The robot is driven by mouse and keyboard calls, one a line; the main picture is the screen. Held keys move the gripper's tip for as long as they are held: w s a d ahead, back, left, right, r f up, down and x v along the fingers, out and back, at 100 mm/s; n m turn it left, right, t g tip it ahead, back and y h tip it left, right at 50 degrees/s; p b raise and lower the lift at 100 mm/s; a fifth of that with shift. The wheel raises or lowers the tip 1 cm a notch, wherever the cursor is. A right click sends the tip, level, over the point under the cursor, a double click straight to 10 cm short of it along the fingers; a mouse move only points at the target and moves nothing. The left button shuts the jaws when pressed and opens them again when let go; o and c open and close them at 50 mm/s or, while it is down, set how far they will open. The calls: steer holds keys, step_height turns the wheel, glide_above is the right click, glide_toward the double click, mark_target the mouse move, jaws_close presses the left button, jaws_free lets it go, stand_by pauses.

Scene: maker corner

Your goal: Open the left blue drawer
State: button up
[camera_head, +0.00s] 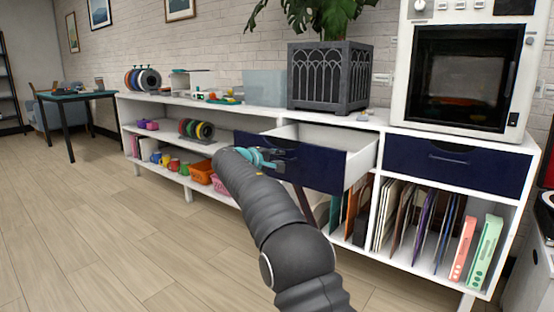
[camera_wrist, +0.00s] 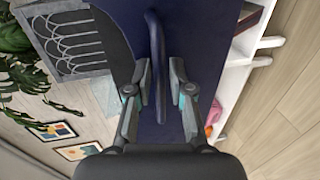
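The left blue drawer (camera_head: 322,170) is pulled well out of the white cabinet, and its pale inside (camera_head: 325,137) shows from above. My gripper (camera_head: 265,155) is at its navy front; the fingertips are small in the head view. In the wrist view my gripper (camera_wrist: 161,85) has one finger on each side of the curved drawer handle (camera_wrist: 157,45). Blue drawer front (camera_wrist: 200,40) shows between the handle and each finger, so the fingers look apart from it. The right blue drawer (camera_head: 455,165) is closed.
A dark planter (camera_head: 328,77) with a plant and a white oven-like machine (camera_head: 462,70) stand on the cabinet top (camera_head: 260,108). Upright boards and folders (camera_head: 420,225) fill the shelf below the drawers. The wooden floor (camera_head: 120,210) at left is clear.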

steer(key=v, duration=1.2)
